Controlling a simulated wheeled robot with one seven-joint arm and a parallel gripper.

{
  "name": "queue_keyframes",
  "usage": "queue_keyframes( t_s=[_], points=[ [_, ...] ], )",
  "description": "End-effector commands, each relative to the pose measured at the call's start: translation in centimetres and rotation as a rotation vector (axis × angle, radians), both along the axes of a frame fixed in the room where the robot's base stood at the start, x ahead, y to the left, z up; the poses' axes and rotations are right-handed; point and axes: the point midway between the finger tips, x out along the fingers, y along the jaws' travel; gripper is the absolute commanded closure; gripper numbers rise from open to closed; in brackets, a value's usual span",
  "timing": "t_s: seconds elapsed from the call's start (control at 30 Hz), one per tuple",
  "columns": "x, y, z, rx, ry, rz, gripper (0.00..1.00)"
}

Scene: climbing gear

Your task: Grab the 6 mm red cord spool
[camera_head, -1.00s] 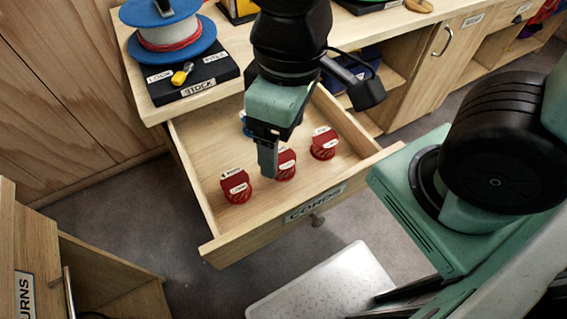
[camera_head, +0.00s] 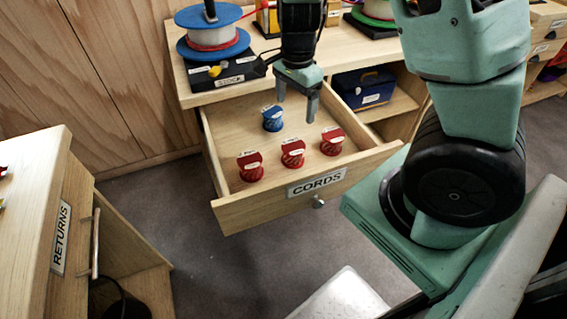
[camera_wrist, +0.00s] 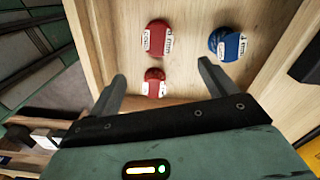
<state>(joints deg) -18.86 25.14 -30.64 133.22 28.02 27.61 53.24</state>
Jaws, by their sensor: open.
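Three red cord spools with white labels stand in the open drawer: a left one (camera_head: 250,166), a middle one (camera_head: 293,153) and a right one (camera_head: 332,141). The label text is too small to read, so I cannot tell which is 6 mm. A blue spool (camera_head: 272,118) stands behind them. My gripper (camera_head: 297,109) is open and empty, pointing down above the drawer, apart from the spools. In the wrist view, two red spools (camera_wrist: 156,38) (camera_wrist: 154,82) and the blue spool (camera_wrist: 228,43) show beyond the open fingers (camera_wrist: 162,72); the third red spool is not visible.
The drawer (camera_head: 240,215) labelled CORDS has raised walls around the spools. A large blue-and-white reel (camera_head: 212,37) stands on the counter behind. A dark blue box (camera_head: 364,88) sits on a shelf to the right. The RETURNS cabinet (camera_head: 62,240) is at the left.

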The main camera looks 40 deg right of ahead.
Motion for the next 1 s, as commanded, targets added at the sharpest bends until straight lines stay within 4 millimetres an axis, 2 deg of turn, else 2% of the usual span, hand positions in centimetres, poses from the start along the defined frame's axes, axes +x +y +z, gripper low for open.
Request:
queue_keyframes(
  t_s=[0.5,0.6,0.83,1.0],
  points=[
    [-0.1,-0.2,-10.1,-0.001,0.003,-0.008,0.16],
    [-0.1,-0.1,-11.3,-0.001,0.002,-0.005,0.16],
    [-0.2,-0.1,-12.7,-0.001,0.002,-0.005,0.16],
    [-0.5,0.0,-15.4,0.0,0.004,-0.006,0.16]
  ],
)
